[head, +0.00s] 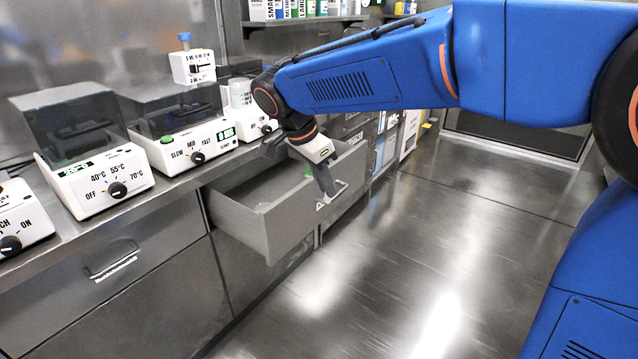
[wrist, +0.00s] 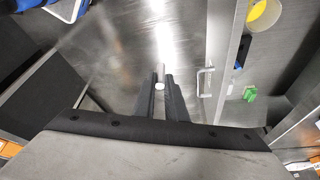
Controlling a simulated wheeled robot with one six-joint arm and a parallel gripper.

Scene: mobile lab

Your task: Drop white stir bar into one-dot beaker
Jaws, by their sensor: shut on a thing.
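My gripper (head: 328,190) points downward at the front panel of the open drawer, near its handle, in the head view. In the wrist view my gripper (wrist: 160,88) is shut on a small white piece, the white stir bar (wrist: 159,86), held between the fingertips. Below the fingertips in the wrist view is shiny floor, just outside the drawer front. In the head view the stir bar cannot be made out. I cannot identify a one-dot beaker in either view.
The open grey drawer (head: 245,222) holds a green item (wrist: 249,94) and a yellow round item (wrist: 263,14). Its handle (wrist: 205,82) sticks out beside my fingers. Lab devices, including a slow-fast dial unit (head: 185,145), line the counter. The floor (head: 430,240) is clear.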

